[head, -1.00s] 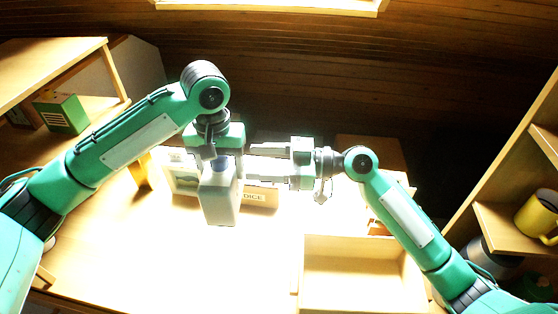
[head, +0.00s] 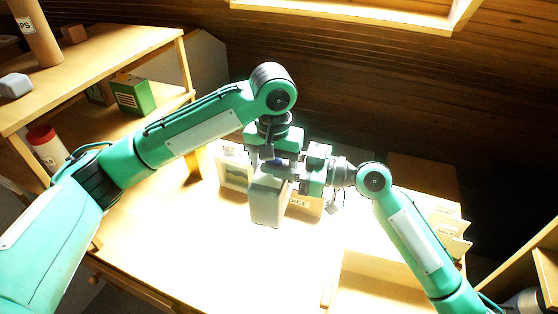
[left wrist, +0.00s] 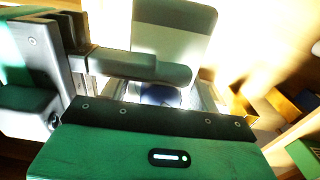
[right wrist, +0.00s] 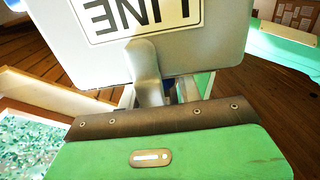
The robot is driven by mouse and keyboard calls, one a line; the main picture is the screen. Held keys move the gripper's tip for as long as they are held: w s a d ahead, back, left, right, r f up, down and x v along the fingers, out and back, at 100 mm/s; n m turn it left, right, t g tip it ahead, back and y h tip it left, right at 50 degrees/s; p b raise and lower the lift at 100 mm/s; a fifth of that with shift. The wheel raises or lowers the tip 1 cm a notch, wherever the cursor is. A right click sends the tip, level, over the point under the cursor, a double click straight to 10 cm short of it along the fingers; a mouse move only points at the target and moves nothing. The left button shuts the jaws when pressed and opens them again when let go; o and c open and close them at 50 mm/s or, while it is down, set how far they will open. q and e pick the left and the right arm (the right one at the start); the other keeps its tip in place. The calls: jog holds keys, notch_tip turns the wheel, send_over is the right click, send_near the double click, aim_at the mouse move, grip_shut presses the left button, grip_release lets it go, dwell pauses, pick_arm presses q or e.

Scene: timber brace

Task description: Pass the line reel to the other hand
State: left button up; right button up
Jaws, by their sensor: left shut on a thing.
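The line reel (head: 267,202) is a pale grey block with a blue part at its top. It hangs upright from my left gripper (head: 268,162), which is shut on it from above. My right gripper (head: 284,168) reaches in from the right at the reel's upper part, its fingers apart. In the left wrist view one right finger crosses in front of the reel (left wrist: 175,22). In the right wrist view the reel's LINE label (right wrist: 140,15) is close up, with a finger in front; the far finger is hidden.
Below is a bright wooden table (head: 190,250). A framed picture (head: 233,172) and a sign (head: 303,203) stand behind the reel. An open wooden box (head: 375,285) lies at right. Shelves (head: 110,55) with a green box (head: 133,95) stand at left.

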jog(key=c, duration=0.4)
pick_arm(q)
jog(key=o, duration=1.5)
pick_arm(e)
jog(key=shift+c, duration=0.8)
